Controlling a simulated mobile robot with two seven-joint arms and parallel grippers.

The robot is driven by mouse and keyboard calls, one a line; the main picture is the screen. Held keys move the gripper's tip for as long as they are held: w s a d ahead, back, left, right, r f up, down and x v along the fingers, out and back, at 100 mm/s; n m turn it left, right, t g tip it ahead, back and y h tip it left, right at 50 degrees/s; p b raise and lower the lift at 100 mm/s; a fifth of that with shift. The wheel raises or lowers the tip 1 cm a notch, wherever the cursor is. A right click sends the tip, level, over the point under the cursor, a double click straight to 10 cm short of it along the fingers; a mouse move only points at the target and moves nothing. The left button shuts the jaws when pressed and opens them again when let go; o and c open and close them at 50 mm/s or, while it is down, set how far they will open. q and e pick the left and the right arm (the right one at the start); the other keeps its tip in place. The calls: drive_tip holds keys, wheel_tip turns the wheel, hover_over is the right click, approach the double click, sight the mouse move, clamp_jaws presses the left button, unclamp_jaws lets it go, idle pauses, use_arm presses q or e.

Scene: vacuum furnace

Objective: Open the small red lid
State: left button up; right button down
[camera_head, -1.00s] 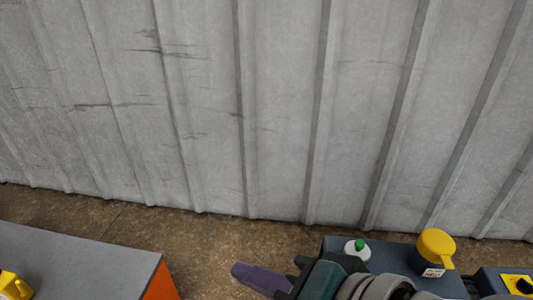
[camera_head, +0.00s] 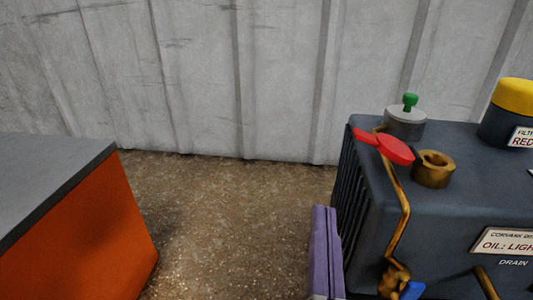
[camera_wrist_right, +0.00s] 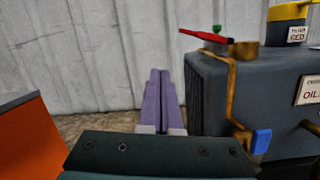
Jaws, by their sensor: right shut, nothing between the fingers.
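The small red piece (camera_head: 394,149), flat with a rounded end and a narrower tab, sits at the top left edge of a dark grey machine box, above a brass pipe. In the right wrist view it shows edge-on and tilted (camera_wrist_right: 207,36). An open brass ring-shaped port (camera_head: 435,169) stands just right of it. My right gripper (camera_head: 325,213) has purple fingers together and empty, left of the box and below the red piece, apart from it. The fingers also show in the wrist view (camera_wrist_right: 160,76). My left gripper is not in view.
The machine box (camera_head: 450,215) carries a grey cap with green knob (camera_head: 408,119), a yellow-topped container (camera_head: 513,101) and a blue-handled valve (camera_head: 412,290). An orange-sided bench (camera_head: 80,230) stands left. Floor between is clear; a corrugated wall (camera_head: 200,75) stands behind.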

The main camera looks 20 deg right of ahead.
sight(363, 143)
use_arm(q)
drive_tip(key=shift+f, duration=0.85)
use_arm(e)
drive_tip(key=w+d+r+m+h, duration=0.1)
drive_tip(key=w+d+r+m, duration=0.1)
drive_tip(key=w+d, duration=0.3)
drive_tip(key=d+r, duration=0.1)
drive_tip(key=d, duration=0.2)
drive_tip(key=shift+w+r+m+g+h, duration=0.15)
drive_tip(key=shift+w+m+g+h, duration=0.05)
drive_tip(key=shift+m+g+h, duration=0.2)
drive_tip(key=shift+s+d+r+p, duration=0.15)
drive_tip(key=shift+r+p, duration=0.3)
drive_tip(key=shift+r, duration=0.95)
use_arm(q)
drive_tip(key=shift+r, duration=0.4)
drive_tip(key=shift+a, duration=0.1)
